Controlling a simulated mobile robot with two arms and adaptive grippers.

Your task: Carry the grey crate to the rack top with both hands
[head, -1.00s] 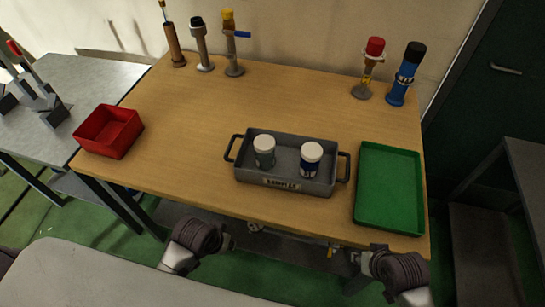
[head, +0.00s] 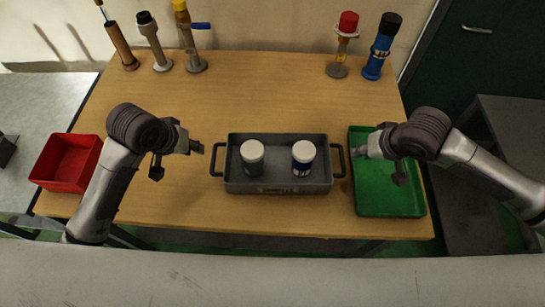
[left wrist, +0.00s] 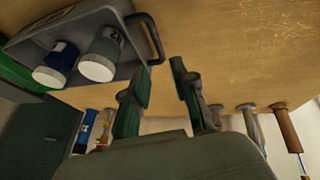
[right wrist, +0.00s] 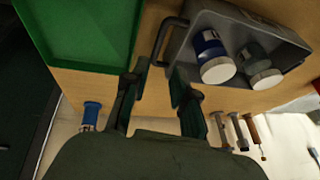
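The grey crate (head: 278,186) sits on the wooden table, with a handle at each end and two white-capped jars (head: 252,157) (head: 303,158) inside. My left gripper (head: 178,160) is open and empty, a short way left of the left handle (head: 217,160). In the left wrist view its fingers (left wrist: 160,88) are spread, with the handle (left wrist: 148,38) just beyond them. My right gripper (head: 378,160) is open above the green tray's left side, just right of the right handle (head: 340,161). In the right wrist view its fingers (right wrist: 155,82) are apart near the handle (right wrist: 165,42).
The green tray (head: 388,203) lies right of the crate, below my right gripper. A red bin (head: 66,162) is at the table's left. Several upright fittings, such as a blue one (head: 382,47) and a yellow-topped one (head: 190,38), stand along the back.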

